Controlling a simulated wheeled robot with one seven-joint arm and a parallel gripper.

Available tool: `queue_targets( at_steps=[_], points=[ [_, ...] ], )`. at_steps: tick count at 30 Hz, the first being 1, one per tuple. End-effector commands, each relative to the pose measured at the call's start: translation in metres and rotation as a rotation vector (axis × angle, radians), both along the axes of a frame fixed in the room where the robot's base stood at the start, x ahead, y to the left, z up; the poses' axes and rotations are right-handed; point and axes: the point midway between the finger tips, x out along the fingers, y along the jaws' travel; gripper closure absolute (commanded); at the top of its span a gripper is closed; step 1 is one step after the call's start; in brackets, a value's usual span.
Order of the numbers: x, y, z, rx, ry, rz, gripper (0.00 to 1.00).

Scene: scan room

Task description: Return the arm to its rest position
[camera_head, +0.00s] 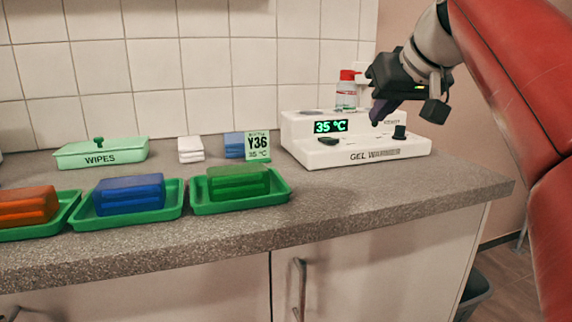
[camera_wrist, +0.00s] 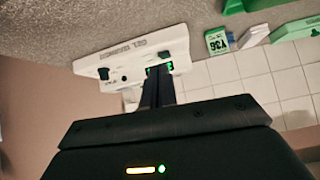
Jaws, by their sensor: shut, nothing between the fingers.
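My gripper (camera_head: 380,112) is at the upper right of the head view, above the gel warmer and apart from the counter. Its dark fingers point down and to the left. In the wrist view the fingers (camera_wrist: 159,82) lie together, shut with nothing between them. My red arm comes in from the right edge and is bent. The white gel warmer (camera_head: 365,152) stands at the right of the counter, its display reading 35 °C. The gel warmer also shows in the wrist view (camera_wrist: 135,55), beyond the fingertips.
The grey counter (camera_head: 330,205) has free room in front of the warmer. Green trays (camera_head: 240,207) with orange, blue and green blocks line the left. A wipes box (camera_head: 100,153), a Y36 card (camera_head: 257,147) and a red-capped bottle (camera_head: 346,92) stand behind.

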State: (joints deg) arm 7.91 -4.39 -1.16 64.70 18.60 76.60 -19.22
Motion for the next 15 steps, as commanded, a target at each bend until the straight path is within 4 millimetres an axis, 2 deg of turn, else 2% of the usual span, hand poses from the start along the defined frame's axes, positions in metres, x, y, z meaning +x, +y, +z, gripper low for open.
queue_targets(
  at_steps=[5, 8, 11, 15],
  points=[
    [-0.021, 0.003, -0.033, 0.006, 0.049, -0.041, 1.00],
    [-0.039, 0.005, -0.061, 0.007, 0.083, -0.070, 1.00],
    [-0.065, 0.007, -0.101, 0.002, 0.127, -0.107, 1.00],
    [-0.107, 0.008, -0.170, -0.013, 0.191, -0.158, 1.00]
  ],
)
